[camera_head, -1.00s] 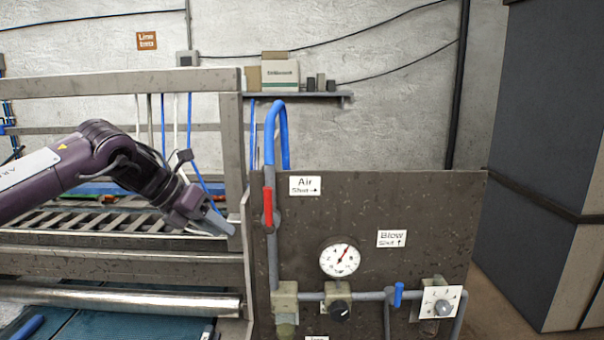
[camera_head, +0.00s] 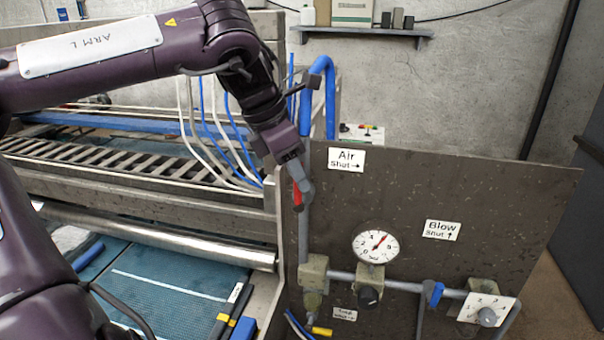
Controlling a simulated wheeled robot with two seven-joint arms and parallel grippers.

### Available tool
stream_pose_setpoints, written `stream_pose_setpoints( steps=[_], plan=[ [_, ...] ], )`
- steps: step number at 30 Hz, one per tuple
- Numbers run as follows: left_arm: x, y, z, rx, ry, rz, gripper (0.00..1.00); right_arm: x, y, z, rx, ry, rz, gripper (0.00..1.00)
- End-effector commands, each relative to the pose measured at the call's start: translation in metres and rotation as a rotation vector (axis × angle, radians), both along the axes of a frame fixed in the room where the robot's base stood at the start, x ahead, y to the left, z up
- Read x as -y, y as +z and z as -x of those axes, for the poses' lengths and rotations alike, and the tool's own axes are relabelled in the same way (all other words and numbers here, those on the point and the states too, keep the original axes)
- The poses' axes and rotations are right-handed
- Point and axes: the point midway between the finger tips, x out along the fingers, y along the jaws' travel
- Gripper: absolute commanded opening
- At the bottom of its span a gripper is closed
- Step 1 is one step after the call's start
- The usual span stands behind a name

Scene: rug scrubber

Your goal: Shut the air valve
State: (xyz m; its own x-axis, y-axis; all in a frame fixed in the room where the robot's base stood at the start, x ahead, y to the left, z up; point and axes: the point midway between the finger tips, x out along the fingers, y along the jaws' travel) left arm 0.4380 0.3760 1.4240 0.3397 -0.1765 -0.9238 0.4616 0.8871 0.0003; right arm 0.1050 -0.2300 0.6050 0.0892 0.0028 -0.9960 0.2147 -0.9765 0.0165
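The air valve's red lever (camera_head: 297,197) is on the grey vertical pipe at the left edge of the dark panel. It points roughly upright, along the pipe. The sign beside it, "Air Shut" (camera_head: 346,159), has an arrow to the right. My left gripper (camera_head: 305,188) is at the lever, coming in from above left, and its grey fingers overlap the lever in the picture. The gripper covers the upper lever and pivot, so I cannot tell whether the fingers touch it or are closed around it. My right gripper is not in view.
The panel (camera_head: 460,190) also carries a round gauge (camera_head: 376,246), a "Blow Shut" sign (camera_head: 441,230), a blue-handled valve (camera_head: 434,293) and a black knob (camera_head: 368,296). A blue hose (camera_head: 329,80) curves above the air pipe. A metal roller machine (camera_head: 150,240) stands on the left.

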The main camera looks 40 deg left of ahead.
Motion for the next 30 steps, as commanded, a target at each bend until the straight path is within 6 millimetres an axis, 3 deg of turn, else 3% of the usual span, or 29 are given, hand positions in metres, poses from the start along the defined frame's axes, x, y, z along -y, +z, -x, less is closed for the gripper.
stream_pose_setpoints(
  steps=[6,15,24,30],
  plan=[
    [0.004,-0.02,-0.008,-0.001,-0.001,0.002,0.37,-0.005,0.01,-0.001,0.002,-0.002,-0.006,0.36],
    [0.004,-0.024,-0.009,0.002,0.001,0.001,0.37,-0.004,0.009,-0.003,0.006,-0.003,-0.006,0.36],
    [0.004,-0.024,-0.009,0.002,0.001,0.001,0.0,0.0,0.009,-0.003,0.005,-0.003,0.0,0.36],
    [0.004,-0.023,-0.009,0.001,0.002,0.002,0.0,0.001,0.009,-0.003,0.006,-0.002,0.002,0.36]
  ],
)
